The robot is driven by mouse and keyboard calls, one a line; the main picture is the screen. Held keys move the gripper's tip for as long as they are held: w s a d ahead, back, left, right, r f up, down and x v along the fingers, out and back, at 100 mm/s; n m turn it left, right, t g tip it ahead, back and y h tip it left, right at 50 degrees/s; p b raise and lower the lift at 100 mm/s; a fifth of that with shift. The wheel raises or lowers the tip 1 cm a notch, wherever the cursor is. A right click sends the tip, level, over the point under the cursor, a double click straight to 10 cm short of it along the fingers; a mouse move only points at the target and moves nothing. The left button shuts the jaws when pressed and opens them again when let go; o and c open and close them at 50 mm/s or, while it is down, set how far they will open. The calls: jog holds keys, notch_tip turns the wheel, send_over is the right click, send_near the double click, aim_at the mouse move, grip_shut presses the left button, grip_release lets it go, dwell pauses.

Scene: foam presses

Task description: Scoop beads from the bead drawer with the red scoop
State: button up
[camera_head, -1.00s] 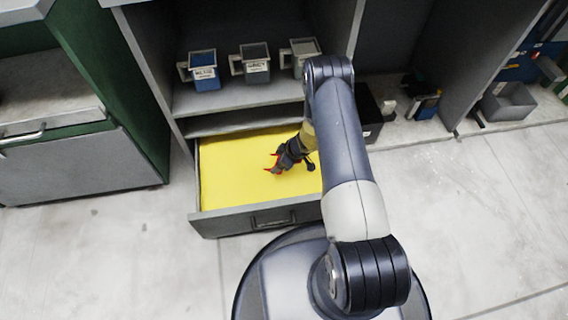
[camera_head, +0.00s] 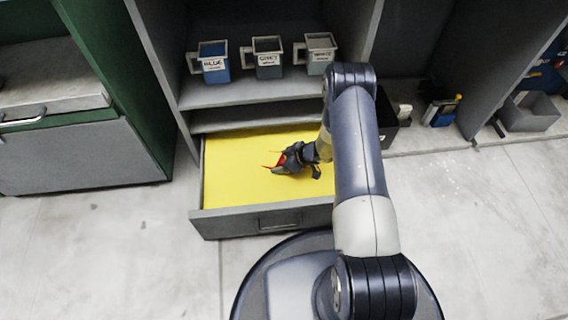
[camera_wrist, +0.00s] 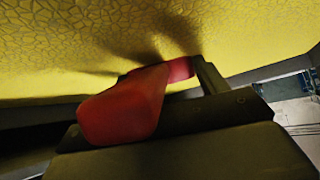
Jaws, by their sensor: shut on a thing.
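The bead drawer (camera_head: 226,220) is pulled open, and yellow beads (camera_head: 232,165) fill it in an even layer. My gripper (camera_head: 287,164) is over the right half of the drawer, low at the bead surface. It is shut on the red scoop (camera_wrist: 125,108), whose red part shows large in the wrist view. In the head view only small red bits of the scoop (camera_head: 279,160) show beside the fingers. The yellow beads also fill the top of the wrist view (camera_wrist: 90,45). Whether the scoop's bowl holds beads is hidden.
Three labelled cups, one blue (camera_head: 214,69), one dark grey (camera_head: 268,67) and one light grey (camera_head: 317,62), stand on the shelf (camera_head: 240,92) above the drawer. A green and grey cabinet (camera_head: 75,155) stands at left. A dark bin (camera_head: 388,128) is right of the drawer.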

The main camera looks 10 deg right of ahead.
aim_at(282, 161)
jog(key=shift+w+a+f+b, duration=0.2)
jog(key=shift+w+a+b, duration=0.3)
jog(key=shift+a, duration=0.35)
jog(key=shift+s+d+r+t+y+b, duration=0.35)
jog(key=shift+d+r+t+y+b, duration=0.15)
jog(key=shift+d+y+b, duration=0.3)
jog(key=shift+s+d+r+t+y, duration=0.15)
jog(key=shift+r+t+y, duration=0.15)
jog(key=shift+r+y, duration=0.25)
jog(key=shift+r+p, duration=0.3)
jog(key=shift+r, duration=0.45)
jog(key=shift+t+y, duration=0.3)
jog(key=shift+y, duration=0.25)
jog(key=shift+s+d+r+p, duration=0.2)
jog(key=shift+r+p, duration=0.4)
jog(key=shift+r, duration=0.6)
jog(key=shift+s+d+r+p, duration=0.15)
jog(key=shift+d+r+p, duration=0.35)
jog(key=shift+r, duration=0.65)
jog(key=shift+s+d+r+p, duration=0.15)
jog(key=shift+r+p, duration=0.55)
jog(key=shift+r, duration=0.5)
